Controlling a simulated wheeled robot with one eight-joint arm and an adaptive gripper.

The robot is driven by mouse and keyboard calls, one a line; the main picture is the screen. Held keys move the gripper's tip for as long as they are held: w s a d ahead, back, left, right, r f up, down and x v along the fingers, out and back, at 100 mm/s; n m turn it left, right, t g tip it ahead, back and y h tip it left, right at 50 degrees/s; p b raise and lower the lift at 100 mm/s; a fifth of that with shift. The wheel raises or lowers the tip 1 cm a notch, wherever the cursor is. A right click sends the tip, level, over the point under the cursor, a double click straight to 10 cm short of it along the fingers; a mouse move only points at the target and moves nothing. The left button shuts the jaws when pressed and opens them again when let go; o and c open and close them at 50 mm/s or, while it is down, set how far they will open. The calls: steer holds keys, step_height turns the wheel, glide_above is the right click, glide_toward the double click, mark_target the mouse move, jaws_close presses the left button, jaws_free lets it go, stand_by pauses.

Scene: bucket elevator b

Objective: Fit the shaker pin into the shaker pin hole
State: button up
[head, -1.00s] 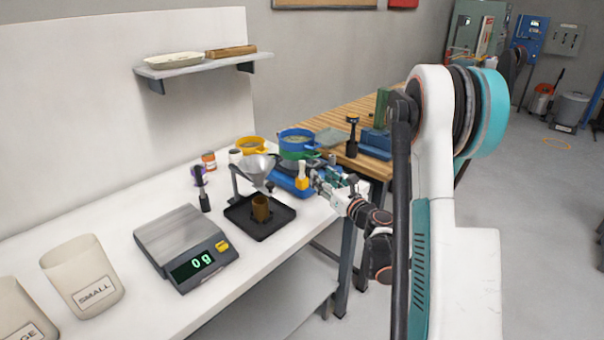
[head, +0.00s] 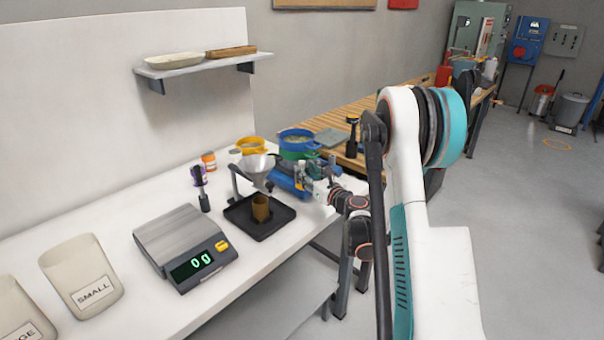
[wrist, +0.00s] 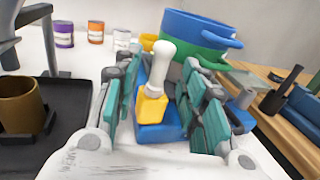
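The likely shaker pin, a yellow block with a white knobbed handle (wrist: 162,62), stands upright in the wrist view, at or beside the blue shaker base (wrist: 175,132). My gripper (wrist: 163,75) is open, its teal finger pads apart on either side of the pin with gaps showing. In the head view, my gripper (head: 318,180) is at the shaker base and largely covers the pin. Blue and green sieves (wrist: 198,40) stand behind the pin, and also show in the head view (head: 297,142). I cannot make out the pin hole.
A black tray (head: 284,221) with a brown cup (head: 261,208) under a metal funnel (head: 255,168) stands left of my gripper. A scale (head: 181,238) reading 0 g is further left. A wooden bench (wrist: 282,128) is to the right. The white table's front edge is clear.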

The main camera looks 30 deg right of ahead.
mark_target(302, 168)
steer(key=shift+w+a+b, duration=0.2)
steer(key=shift+w+b, duration=0.15)
steer(key=shift+w, duration=1.45)
jaws_close()
